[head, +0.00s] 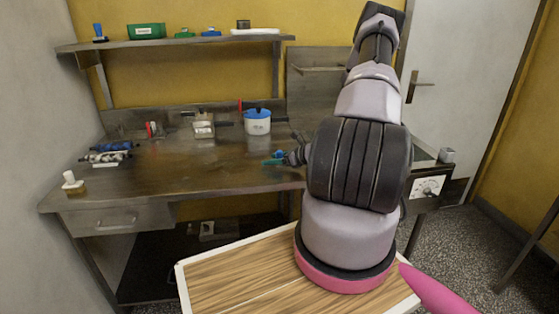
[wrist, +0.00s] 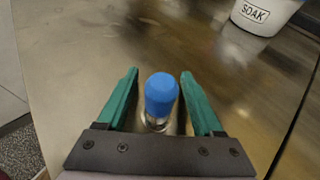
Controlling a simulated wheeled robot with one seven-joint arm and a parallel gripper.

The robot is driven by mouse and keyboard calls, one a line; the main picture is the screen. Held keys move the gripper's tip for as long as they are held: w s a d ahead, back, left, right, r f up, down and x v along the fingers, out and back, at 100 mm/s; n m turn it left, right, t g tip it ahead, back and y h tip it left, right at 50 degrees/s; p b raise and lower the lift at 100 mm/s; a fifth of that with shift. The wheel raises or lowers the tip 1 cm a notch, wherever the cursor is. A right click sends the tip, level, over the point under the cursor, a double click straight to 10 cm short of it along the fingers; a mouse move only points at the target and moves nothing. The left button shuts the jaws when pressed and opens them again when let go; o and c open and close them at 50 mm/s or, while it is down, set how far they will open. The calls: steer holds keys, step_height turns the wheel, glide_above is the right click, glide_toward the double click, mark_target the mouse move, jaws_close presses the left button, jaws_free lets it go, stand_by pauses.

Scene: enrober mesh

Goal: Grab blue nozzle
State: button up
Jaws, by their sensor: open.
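The blue nozzle (wrist: 161,94) has a rounded blue top and a shiny metal lower part, and stands on the steel worktop in the wrist view. My gripper (wrist: 160,76) is open, with one green finger on each side of the nozzle. Gaps show between the nozzle and both fingers. The nozzle's lower end is partly hidden by my gripper's dark body. In the head view a small blue spot, likely the nozzle (head: 279,154), shows by my gripper (head: 272,161) near the worktop's right part.
Blue and white items (head: 108,152) and a white fitting (head: 72,181) are at the left. A shelf (head: 180,42) runs above. The worktop's middle (head: 190,170) is clear.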

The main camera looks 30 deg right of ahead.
jaws_close()
steer(key=shift+r, duration=0.1)
